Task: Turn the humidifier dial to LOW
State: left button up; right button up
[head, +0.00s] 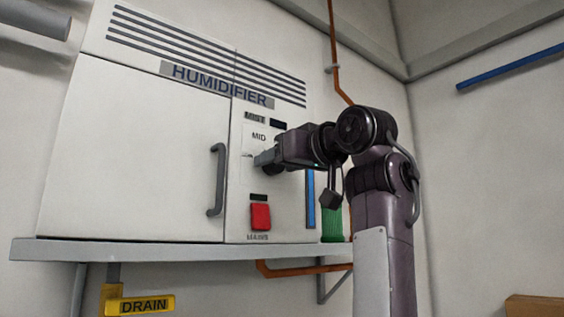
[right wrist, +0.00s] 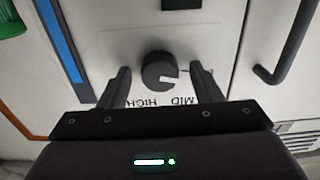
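The humidifier (head: 140,130) is a white cabinet with a control panel on its right side. Its dark round dial (right wrist: 158,71) shows in the right wrist view, with a pale notch facing right in that upside-down picture. The printed words MID and HIGH show upside down below it; I cannot read LOW. In the head view the MID label (head: 259,137) shows, and my gripper hides the dial. My right gripper (head: 262,160) is at the panel, its fingers (right wrist: 161,76) open on either side of the dial, with gaps visible. My left gripper is out of view.
A red MAINS switch (head: 260,216) sits below the dial. A grey door handle (head: 216,180) stands out left of the gripper. A shelf (head: 180,250) runs under the cabinet, with a green object (head: 332,223) at right and a yellow DRAIN handle (head: 140,305) below.

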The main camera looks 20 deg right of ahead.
jog(key=shift+s, duration=0.1)
jog(key=b+v, duration=0.4)
jog(key=v, duration=0.3)
jog(key=shift+s+d+b, duration=0.15)
jog(key=shift+s+b, duration=0.15)
jog(key=shift+b, duration=0.05)
jog(key=shift+w, duration=0.1)
